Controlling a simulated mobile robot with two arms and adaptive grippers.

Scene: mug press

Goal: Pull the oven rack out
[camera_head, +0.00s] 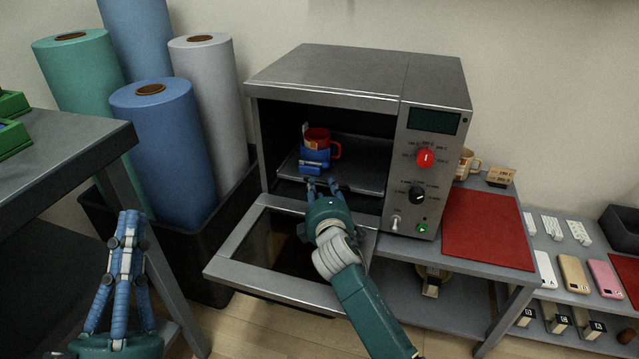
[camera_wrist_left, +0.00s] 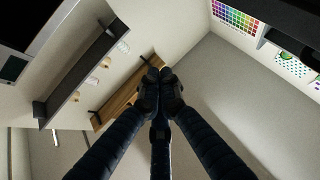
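The oven (camera_head: 330,75) stands on the grey table with its door (camera_head: 290,255) folded down open. The dark oven rack (camera_head: 362,165) is inside the cavity. A red and blue mug (camera_head: 318,140), in some blue holder or press, stands on the rack. My right gripper (camera_head: 322,186) reaches over the open door, with its fingertips at the rack's front edge. Whether they grip the edge is too small to tell. My left gripper (camera_head: 129,222) points upward at lower left, away from the oven; its fingertips meet with nothing between them, also in the left wrist view (camera_wrist_left: 160,76).
Tall blue, green and white rolls (camera_head: 165,150) stand in a dark bin left of the oven. A grey table (camera_head: 60,150) is at far left. A red mat (camera_head: 487,230) and a tan mug (camera_head: 467,163) are right of the oven. Phones (camera_head: 573,272) lie further right.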

